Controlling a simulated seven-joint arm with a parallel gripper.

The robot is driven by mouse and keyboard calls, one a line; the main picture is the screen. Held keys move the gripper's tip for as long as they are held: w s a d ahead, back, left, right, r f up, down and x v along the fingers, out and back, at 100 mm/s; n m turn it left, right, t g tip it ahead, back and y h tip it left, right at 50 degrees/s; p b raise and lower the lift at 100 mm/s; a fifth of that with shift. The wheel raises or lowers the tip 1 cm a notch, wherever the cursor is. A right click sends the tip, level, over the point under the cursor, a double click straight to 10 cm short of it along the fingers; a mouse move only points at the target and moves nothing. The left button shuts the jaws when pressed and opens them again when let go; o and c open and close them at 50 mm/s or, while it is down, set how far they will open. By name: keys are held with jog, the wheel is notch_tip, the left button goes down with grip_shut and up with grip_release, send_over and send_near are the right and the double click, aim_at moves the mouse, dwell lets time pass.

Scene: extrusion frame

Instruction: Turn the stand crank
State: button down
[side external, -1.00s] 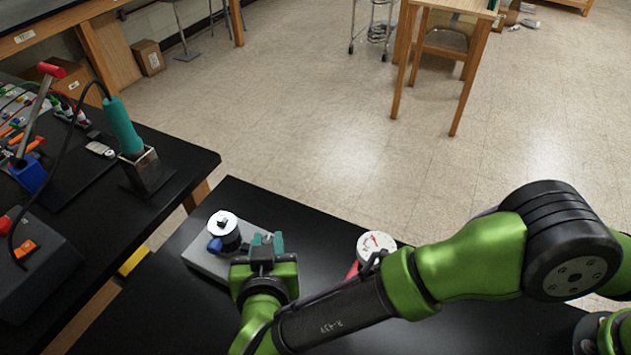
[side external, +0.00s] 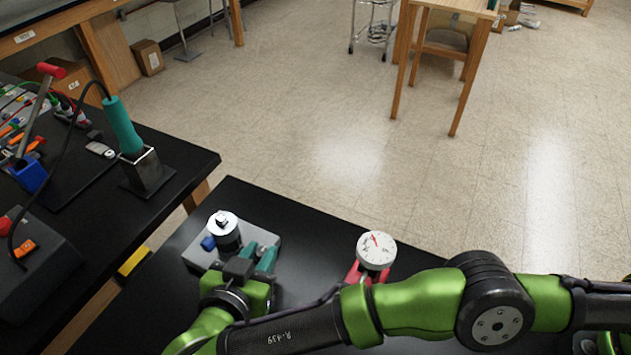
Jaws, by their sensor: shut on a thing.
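The stand has a grey base plate (side external: 196,256) on the black bench. A black cylinder with a white top (side external: 223,222) stands on it. A small blue part (side external: 208,243) is at the cylinder's left side. My gripper (side external: 261,256) is at the plate's right front side, to the right of and nearer than the cylinder. Its teal fingers tilt to the right. It is shut on a part there that I take to be the crank. The gripper itself hides the held part and the contact.
A white dial gauge (side external: 376,250) on a red holder (side external: 354,272) stands right of the gripper, close behind my forearm. On the left bench are a teal-handled tool in a metal holder (side external: 150,172) and a grey box (side external: 40,270). The bench behind the stand is clear.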

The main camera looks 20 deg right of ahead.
dwell(0.4)
jog(key=c, duration=0.9)
grip_release()
jog(key=shift+c, duration=0.2)
jog(key=shift+s+a+r, duration=0.15)
jog(key=shift+s+a, duration=0.3)
jog(key=shift+s, duration=0.15)
jog(key=shift+s+a+r, duration=0.3)
jog(key=shift+s, duration=0.2)
notch_tip(320, 180, up, 7)
jog(key=shift+r, duration=0.15)
